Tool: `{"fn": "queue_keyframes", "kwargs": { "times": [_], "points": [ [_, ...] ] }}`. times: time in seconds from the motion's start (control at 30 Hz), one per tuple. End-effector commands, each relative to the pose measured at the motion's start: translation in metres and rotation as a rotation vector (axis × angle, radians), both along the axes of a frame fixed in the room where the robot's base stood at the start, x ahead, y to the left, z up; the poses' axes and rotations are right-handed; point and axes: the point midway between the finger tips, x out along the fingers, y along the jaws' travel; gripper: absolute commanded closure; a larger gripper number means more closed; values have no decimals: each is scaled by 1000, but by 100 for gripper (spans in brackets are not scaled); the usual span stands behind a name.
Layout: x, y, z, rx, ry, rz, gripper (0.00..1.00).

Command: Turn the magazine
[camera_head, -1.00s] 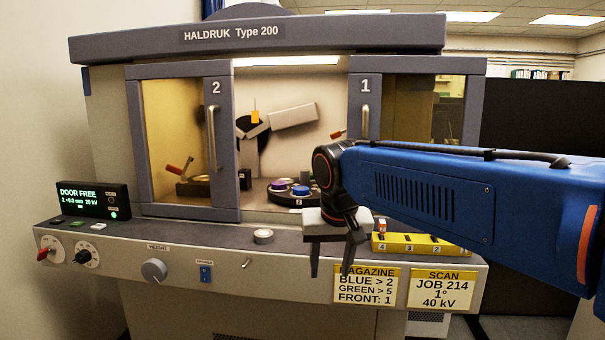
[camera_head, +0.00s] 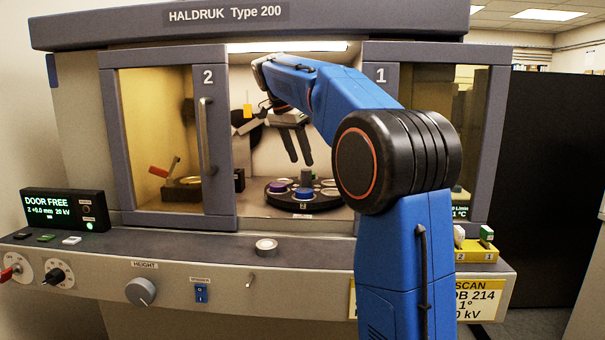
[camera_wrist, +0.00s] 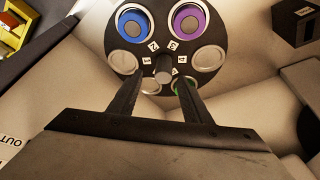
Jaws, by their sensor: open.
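The magazine (camera_head: 330,205) is a round black turntable on the chamber floor, with a small label 2 at its front. It also shows from above in the wrist view (camera_wrist: 163,27), with round seats, number labels and a grey central knob (camera_wrist: 163,68). A blue piece (camera_head: 304,193) and a purple piece (camera_head: 279,187) sit on it. My gripper (camera_head: 301,162) is open and empty inside the chamber, above the magazine. In the wrist view its fingertips (camera_wrist: 159,80) appear on either side of the knob; whether they touch it is unclear.
Door 2 (camera_head: 208,140) stands left of the opening and door 1 (camera_head: 380,75) right, partly behind my arm. A yellow rack (camera_head: 478,252) with green and white pieces is on the right ledge.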

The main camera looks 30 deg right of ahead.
Motion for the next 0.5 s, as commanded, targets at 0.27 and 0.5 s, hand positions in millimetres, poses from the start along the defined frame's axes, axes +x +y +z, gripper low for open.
{"fn": "queue_keyframes", "kwargs": {
  "times": [0.27,0.5],
  "points": [
    [8,-9,-10,-5,-4,-36,56],
    [10,-22,-43,-5,-3,-35,56]
  ]
}}
